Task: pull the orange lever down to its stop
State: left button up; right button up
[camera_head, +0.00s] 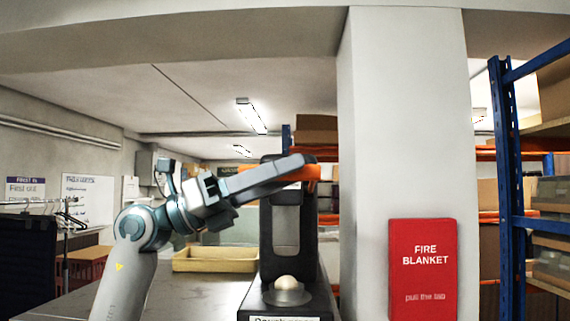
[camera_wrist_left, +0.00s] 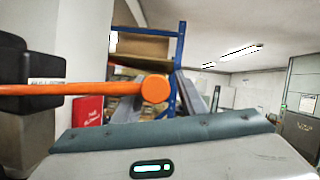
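A black press (camera_head: 286,225) stands on the table, with a pale ball (camera_head: 286,282) on its round plate. Its orange lever (camera_head: 312,171) is at the top of the press, partly hidden behind my left gripper in the head view. In the left wrist view the orange lever (camera_wrist_left: 75,89) runs level from the dark press head at left to a round knob. My left gripper (camera_wrist_left: 178,95) has its grey fingers apart and reaches past the knob, which overlaps the left finger in that view. I cannot tell whether they touch. My right gripper is not in view.
A tan tray (camera_head: 215,259) lies on the grey table (camera_head: 200,291), left of the press. A white pillar (camera_head: 405,130) with a red fire blanket box (camera_head: 422,268) stands close at right. Blue shelving (camera_head: 506,190) with boxes is further right.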

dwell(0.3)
pick_arm(q)
grip_shut()
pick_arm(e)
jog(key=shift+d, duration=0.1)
pick_arm(q)
jog(key=shift+f, duration=0.1)
